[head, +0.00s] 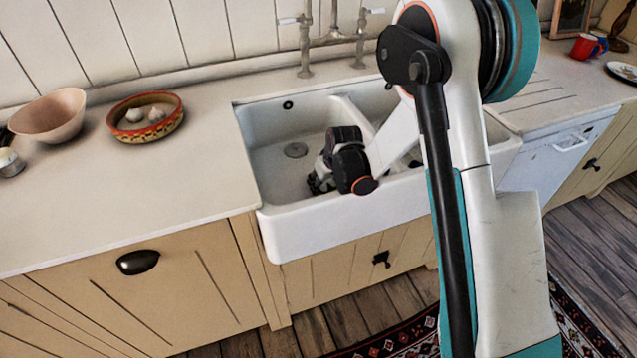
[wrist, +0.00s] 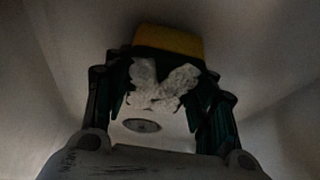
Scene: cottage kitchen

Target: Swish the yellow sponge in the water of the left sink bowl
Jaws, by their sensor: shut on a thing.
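The left sink bowl (head: 270,162) is white, with a round drain (head: 295,150) in its floor. I cannot make out a water surface in it. My gripper (head: 320,182) is down inside this bowl, near its front wall and right of the drain. In the dark wrist view, my gripper (wrist: 160,82) is shut on the yellow sponge (wrist: 168,40), which shows beyond the fingertips. Two pale, rough patches show between the fingers; I cannot tell what they are. The drain also shows in the wrist view (wrist: 142,125). The sponge is hidden in the head view.
A divider (head: 352,116) separates the bowls, and my arm covers much of the right one. Taps (head: 333,40) stand behind the sink. A patterned bowl (head: 145,131) with white bulbs and a pinkish bowl (head: 48,114) stand on the left counter.

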